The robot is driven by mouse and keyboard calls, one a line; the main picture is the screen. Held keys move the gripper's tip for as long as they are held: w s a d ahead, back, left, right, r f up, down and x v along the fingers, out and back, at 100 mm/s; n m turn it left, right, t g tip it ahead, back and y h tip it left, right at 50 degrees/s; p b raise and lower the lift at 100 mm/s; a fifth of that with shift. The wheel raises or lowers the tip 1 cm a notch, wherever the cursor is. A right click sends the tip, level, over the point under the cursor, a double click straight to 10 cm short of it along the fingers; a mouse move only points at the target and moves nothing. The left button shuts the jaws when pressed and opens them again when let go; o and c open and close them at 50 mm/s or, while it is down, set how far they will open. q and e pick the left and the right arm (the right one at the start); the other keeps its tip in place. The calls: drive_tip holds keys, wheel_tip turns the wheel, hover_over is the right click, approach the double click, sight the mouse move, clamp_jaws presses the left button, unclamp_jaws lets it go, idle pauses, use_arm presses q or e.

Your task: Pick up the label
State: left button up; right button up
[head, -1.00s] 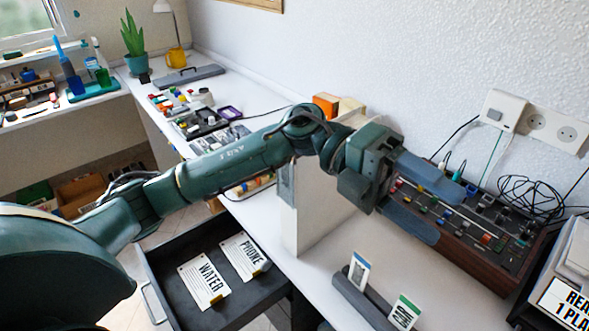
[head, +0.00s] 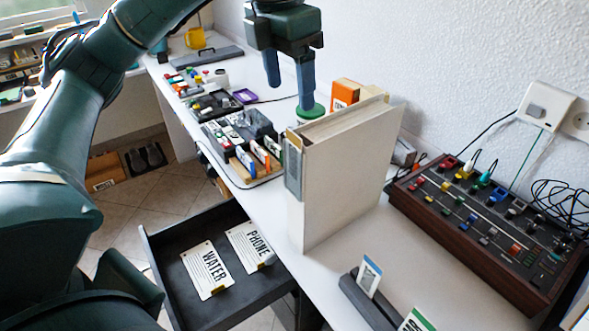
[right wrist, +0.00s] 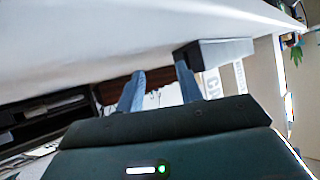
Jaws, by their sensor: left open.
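Two white labels lie in the open dark drawer: one reads WATER (head: 207,268) and one reads PHONE (head: 249,243). A blue-edged label (head: 369,277) stands in a dark holder (head: 362,304) on the desk. A green-edged label (head: 417,321) beside it is cut off by the frame. My left gripper (head: 290,92) points down with its blue fingers apart and empty. It is above the desk behind the white binder, far from the drawer labels. In the right wrist view my right gripper (right wrist: 160,78) has its fingers apart, with nothing visible held between them.
The tall white binder (head: 345,172) stands on the desk. A mixer panel (head: 482,225) with cables is to its right. Small trays of parts (head: 232,130) and an orange box (head: 344,94) lie behind. The open drawer (head: 160,262) juts out in front of the desk.

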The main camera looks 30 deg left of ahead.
sight(293, 133)
drive_tip(key=shift+w+f, duration=0.15)
drive_tip(key=shift+f, duration=0.05)
drive_tip(key=shift+w+r, duration=0.1)
drive_tip(key=shift+r, duration=0.2)
use_arm(q)
drive_tip(key=f, duration=0.7)
drive_tip(key=shift+w+a+f, duration=0.1)
drive_tip(key=shift+w, duration=0.3)
use_arm(e)
drive_tip(key=shift+r, duration=0.15)
use_arm(q)
drive_tip(key=shift+f, duration=0.45)
use_arm(e)
drive_tip(key=shift+f, duration=0.35)
